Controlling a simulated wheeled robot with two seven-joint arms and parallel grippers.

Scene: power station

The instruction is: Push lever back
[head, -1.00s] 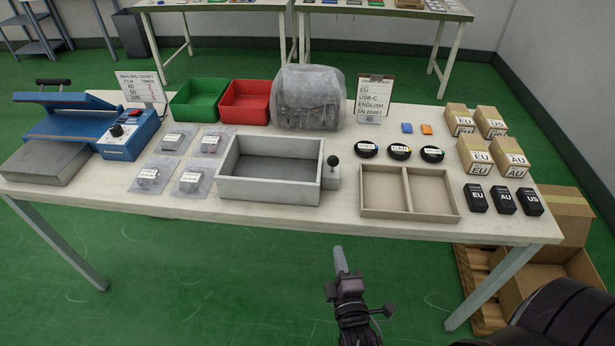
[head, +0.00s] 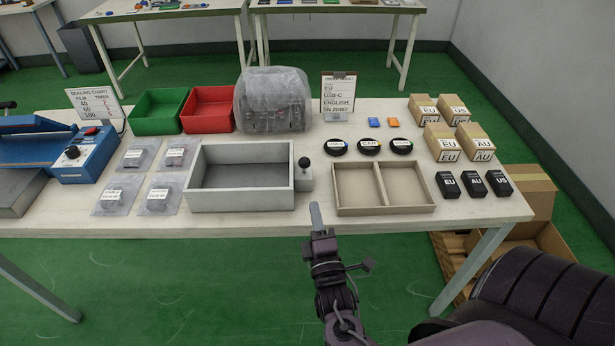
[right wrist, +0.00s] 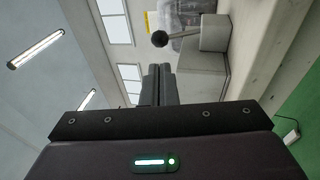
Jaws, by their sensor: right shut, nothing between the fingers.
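The lever (head: 304,164) is a short stem with a dark ball knob on a small light block (head: 304,184), at the right side of the grey box (head: 240,201) on the table. The knob also shows in the right wrist view (right wrist: 160,39), on its block (right wrist: 200,64). My right gripper (head: 316,215) is shut and empty. It is at the table's front edge, in front of the lever and apart from it. In the right wrist view its fingers (right wrist: 160,75) are together, below the knob in the picture. My left gripper is not in view.
A cardboard two-part tray (head: 384,209) lies to the right of the lever. A wrapped bundle (head: 272,100) and an order stand (head: 338,91) are behind it. Bagged items (head: 157,199) and a blue sealing machine (head: 88,155) are at left. Small boxes (head: 447,184) stand at right.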

